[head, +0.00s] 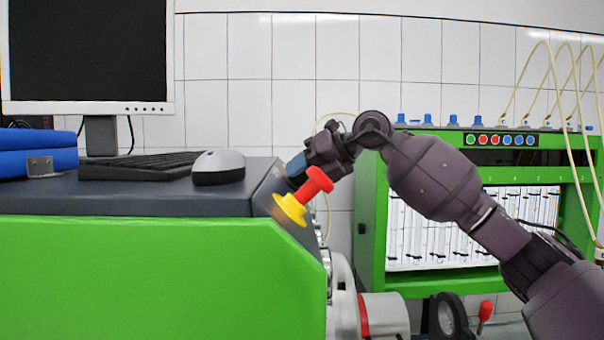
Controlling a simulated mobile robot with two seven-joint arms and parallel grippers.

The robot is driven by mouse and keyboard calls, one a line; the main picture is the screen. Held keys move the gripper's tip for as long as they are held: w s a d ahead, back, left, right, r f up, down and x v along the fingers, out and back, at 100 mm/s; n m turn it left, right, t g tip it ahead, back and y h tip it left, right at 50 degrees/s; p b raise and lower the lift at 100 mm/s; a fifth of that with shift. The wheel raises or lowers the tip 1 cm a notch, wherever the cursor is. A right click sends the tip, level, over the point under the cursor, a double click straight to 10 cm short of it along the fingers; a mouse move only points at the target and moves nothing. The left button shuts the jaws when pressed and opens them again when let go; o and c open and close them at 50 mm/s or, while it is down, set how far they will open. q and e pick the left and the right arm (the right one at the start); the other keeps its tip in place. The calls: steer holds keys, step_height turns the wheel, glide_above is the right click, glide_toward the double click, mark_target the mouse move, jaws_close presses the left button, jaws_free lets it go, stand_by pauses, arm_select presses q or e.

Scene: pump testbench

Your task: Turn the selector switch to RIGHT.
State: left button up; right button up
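My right gripper (296,170) reaches in from the right to the sloped end panel (266,190) of the green bench. Its blue-tipped end is at or close to the panel's upper part; I cannot tell whether it touches. I cannot make out the selector switch; the gripper may hide it. I cannot see whether the fingers are open or shut. Just below the gripper, a red mushroom-shaped button (319,181) on a yellow base (290,210) sticks out from the panel. My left gripper is out of view.
A keyboard (140,166) and a mouse (218,167) lie on the dark bench top, with a monitor (85,55) behind them. Blue cases (38,160) lie at the far left. A green cabinet (372,230) with glass tubes stands behind my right arm.

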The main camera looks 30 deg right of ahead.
steer(key=o, duration=0.4)
steer(key=shift+s+d+r, duration=0.3)
steer(key=shift+s+d, duration=0.05)
steer(key=shift+d, duration=0.05)
arm_select(q)
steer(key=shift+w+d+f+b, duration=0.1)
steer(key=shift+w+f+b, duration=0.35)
steer(key=shift+b, duration=0.65)
arm_select(e)
steer(key=shift+v, duration=4.8)
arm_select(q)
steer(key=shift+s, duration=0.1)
